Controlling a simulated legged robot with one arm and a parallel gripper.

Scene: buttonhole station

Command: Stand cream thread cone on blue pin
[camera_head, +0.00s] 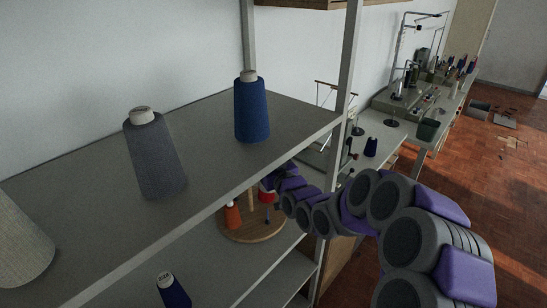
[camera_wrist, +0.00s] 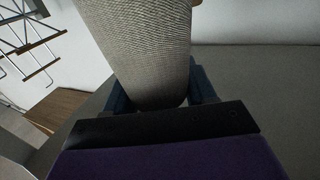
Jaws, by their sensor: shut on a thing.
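My gripper (camera_wrist: 160,96) is shut on a pale cream-grey thread cone (camera_wrist: 140,45) in the wrist view. Dark fingers lie on both sides of its lower end in the picture; its top is cut off by the frame. In the head view my gripper (camera_head: 272,180) is partly hidden by the upper shelf's edge, and the held cone cannot be made out there. Below it is a round wooden stand (camera_head: 243,234) with an orange cone (camera_head: 232,215) and an upright post. I cannot tell for sure which pin is blue.
The upper grey shelf (camera_head: 205,120) holds a grey cone (camera_head: 154,160), a blue cone (camera_head: 250,108) and a large pale cone (camera_head: 18,245) at the left edge. A dark blue cone (camera_head: 172,290) stands lower down. A metal upright (camera_head: 348,65) rises close to my arm.

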